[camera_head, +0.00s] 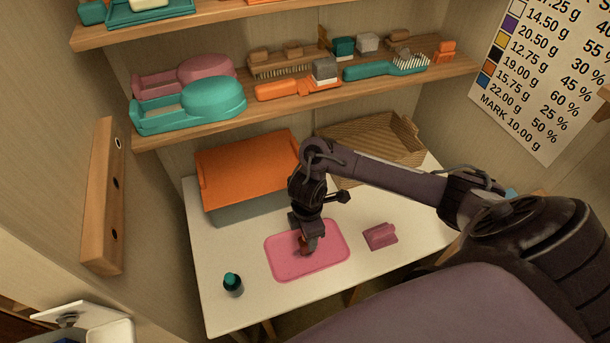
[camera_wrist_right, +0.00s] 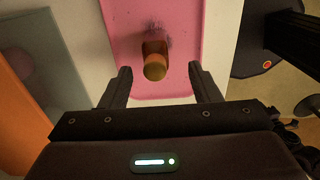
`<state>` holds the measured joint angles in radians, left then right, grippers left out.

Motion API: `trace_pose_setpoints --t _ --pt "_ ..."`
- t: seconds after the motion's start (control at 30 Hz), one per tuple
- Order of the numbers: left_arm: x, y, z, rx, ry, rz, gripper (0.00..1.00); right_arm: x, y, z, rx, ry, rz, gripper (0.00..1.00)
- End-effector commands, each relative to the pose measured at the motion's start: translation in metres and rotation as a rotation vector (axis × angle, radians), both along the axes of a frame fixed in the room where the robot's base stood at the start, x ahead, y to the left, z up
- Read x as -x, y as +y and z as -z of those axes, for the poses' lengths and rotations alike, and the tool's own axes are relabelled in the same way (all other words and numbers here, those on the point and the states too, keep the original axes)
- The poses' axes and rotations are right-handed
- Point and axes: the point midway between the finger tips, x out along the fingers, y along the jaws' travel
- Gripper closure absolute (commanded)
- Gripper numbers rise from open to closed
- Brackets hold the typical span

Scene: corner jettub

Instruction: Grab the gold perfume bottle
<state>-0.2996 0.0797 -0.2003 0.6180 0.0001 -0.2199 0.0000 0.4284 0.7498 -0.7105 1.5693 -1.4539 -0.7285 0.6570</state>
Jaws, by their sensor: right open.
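The gold perfume bottle (camera_wrist_right: 155,66) stands on the pink mat or tray (camera_wrist_right: 190,25); in the wrist view I see its rounded gold top and darker body. In the head view the pink tray (camera_head: 325,262) lies on the white table, and the bottle is mostly hidden by my gripper. My right gripper (camera_wrist_right: 160,82) is open, pointing down over the tray, with one finger on each side of the bottle's near end and clear gaps to both. It also shows in the head view (camera_head: 308,240). My left gripper is not in view.
A dark bottle with a teal cap (camera_head: 233,285) stands left of the tray, and a pink block (camera_head: 380,236) lies right of it. A grey bin with an orange lid (camera_head: 247,165) and a tan box (camera_head: 375,145) are behind. Loaded wooden shelves (camera_head: 190,127) hang above.

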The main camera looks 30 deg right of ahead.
Motion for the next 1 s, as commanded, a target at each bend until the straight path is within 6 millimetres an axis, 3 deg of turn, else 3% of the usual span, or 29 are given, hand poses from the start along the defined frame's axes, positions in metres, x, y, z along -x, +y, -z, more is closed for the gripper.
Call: trace_pose_setpoints --t 0.1,0.2,0.33,0.5,0.63,1.0 --pt "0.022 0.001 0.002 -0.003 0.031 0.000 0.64 0.000 0.000 0.014 -0.002 0.003 0.002 0.44" --pt "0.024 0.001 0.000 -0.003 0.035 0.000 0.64 -0.001 -0.002 0.030 -0.001 0.003 0.002 0.44" --pt "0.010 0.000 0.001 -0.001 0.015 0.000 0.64 -0.002 -0.001 0.047 -0.002 0.000 0.001 0.44" --pt "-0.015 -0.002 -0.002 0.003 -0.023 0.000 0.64 -0.002 -0.002 0.054 -0.001 -0.002 -0.001 0.44" --pt "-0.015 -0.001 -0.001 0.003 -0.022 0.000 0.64 -0.002 -0.002 0.053 -0.001 -0.003 -0.001 0.44" --pt "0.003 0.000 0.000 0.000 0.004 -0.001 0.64 -0.003 -0.002 0.053 -0.001 -0.003 -0.001 0.91"
